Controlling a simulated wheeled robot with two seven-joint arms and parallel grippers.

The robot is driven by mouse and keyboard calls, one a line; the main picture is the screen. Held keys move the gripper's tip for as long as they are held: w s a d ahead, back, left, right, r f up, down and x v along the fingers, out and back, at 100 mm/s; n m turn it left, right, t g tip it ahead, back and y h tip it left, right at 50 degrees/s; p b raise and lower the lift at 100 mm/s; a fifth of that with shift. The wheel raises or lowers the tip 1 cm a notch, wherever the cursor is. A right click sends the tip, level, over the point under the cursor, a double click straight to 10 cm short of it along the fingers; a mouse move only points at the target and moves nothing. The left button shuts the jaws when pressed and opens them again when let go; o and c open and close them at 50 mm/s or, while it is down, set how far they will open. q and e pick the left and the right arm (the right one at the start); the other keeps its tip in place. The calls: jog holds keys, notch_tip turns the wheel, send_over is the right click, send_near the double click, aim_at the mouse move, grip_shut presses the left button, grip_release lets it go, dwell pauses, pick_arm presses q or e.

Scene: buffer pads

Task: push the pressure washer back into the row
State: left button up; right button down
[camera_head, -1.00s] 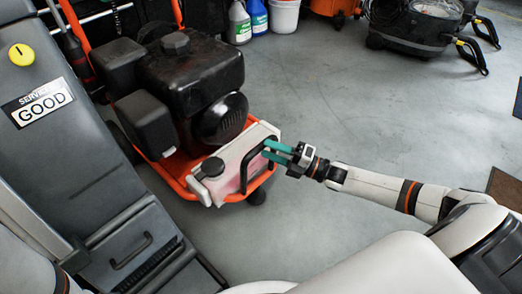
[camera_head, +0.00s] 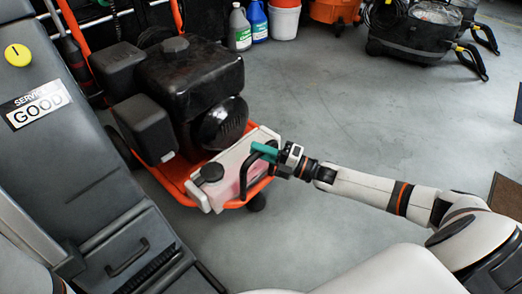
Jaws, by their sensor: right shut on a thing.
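The pressure washer (camera_head: 190,85) stands at the left of centre, with a black engine on an orange tube frame and a white tank (camera_head: 212,187) with a black cap at its front. A black handle (camera_head: 262,165) stands at the right end of the tank. My right gripper (camera_head: 263,151), with teal fingers, is shut on this handle. The exact finger contact is partly hidden. My right arm reaches in from the lower right. My left gripper is not in view.
A grey machine (camera_head: 85,170) with a "SERVICE GOOD" label stands close on the washer's left. Bottles (camera_head: 240,27) and a white bucket (camera_head: 285,18) stand behind. A black vacuum-like machine (camera_head: 418,32) is at the back right. The floor (camera_head: 345,110) right of the washer is clear.

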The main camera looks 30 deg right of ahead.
aim_at(220, 127)
jog(key=shift+w+a, duration=0.1)
jog(key=shift+w, duration=0.35)
jog(key=w+a+b, duration=0.1)
jog(key=w, duration=0.2)
jog(key=w+a+b, duration=0.1)
jog(key=w, duration=0.2)
jog(key=w+a+b, duration=0.1)
jog(key=w, duration=0.3)
jog(key=shift+a+f+b, duration=0.15)
jog(key=shift+a+b, duration=0.2)
jog(key=shift+a, duration=0.05)
jog(key=shift+d, duration=0.1)
jog(key=shift+s, duration=0.1)
jog(key=c, duration=1.3)
grip_release()
